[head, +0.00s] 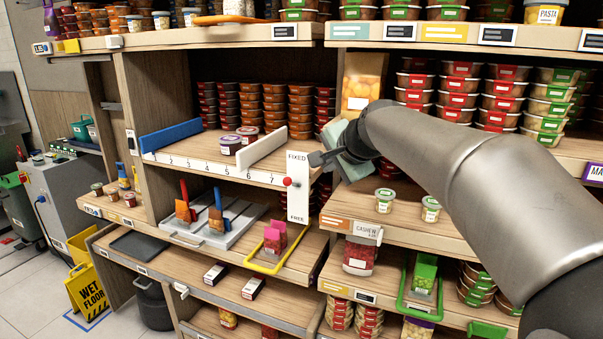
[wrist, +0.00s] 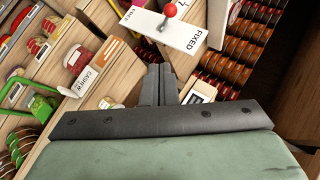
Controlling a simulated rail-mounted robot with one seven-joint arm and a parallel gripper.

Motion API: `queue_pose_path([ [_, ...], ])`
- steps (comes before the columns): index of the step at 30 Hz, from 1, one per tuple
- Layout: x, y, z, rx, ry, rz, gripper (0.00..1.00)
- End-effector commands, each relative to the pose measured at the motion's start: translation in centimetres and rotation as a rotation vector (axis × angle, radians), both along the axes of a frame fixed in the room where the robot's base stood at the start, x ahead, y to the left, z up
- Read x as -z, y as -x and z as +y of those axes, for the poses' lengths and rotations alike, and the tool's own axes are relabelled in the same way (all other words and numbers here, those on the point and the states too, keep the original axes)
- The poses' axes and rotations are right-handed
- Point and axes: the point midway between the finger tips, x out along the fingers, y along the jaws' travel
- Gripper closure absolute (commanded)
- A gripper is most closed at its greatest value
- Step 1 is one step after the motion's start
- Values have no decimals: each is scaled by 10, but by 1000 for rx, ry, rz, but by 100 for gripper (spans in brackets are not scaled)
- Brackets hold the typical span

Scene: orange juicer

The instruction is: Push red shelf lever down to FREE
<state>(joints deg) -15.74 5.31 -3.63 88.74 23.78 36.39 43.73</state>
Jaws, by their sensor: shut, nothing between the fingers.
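The red shelf lever (head: 287,182) has a round red knob and sits on a white upright plate (head: 298,204) at the shelf edge. The plate reads FIXED at its top and FREE at its bottom. The knob stands a little above the plate's middle, toward FIXED. My gripper (head: 316,159) is shut and empty, just right of the plate's top, above the knob's height. In the wrist view the shut fingers (wrist: 160,76) point toward the plate (wrist: 190,36), and the red knob (wrist: 170,10) shows beyond them near the top edge. The fingers appear apart from the knob.
A numbered shelf (head: 215,169) with a blue divider (head: 170,136), a white divider (head: 262,147) and jars lies left of the plate. A carton with oranges (head: 362,80) stands behind my wrist. Small green-lidded cups (head: 386,197) stand on the right shelf. Open space lies before the plate.

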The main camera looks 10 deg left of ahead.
Motion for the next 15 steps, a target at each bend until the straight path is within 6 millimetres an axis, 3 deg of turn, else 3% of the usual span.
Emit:
queue_pose_path([
  [4, -13, -9, 7, 16, -40, -16, 100],
  [15, -11, -11, 8, 15, -39, -16, 100],
])
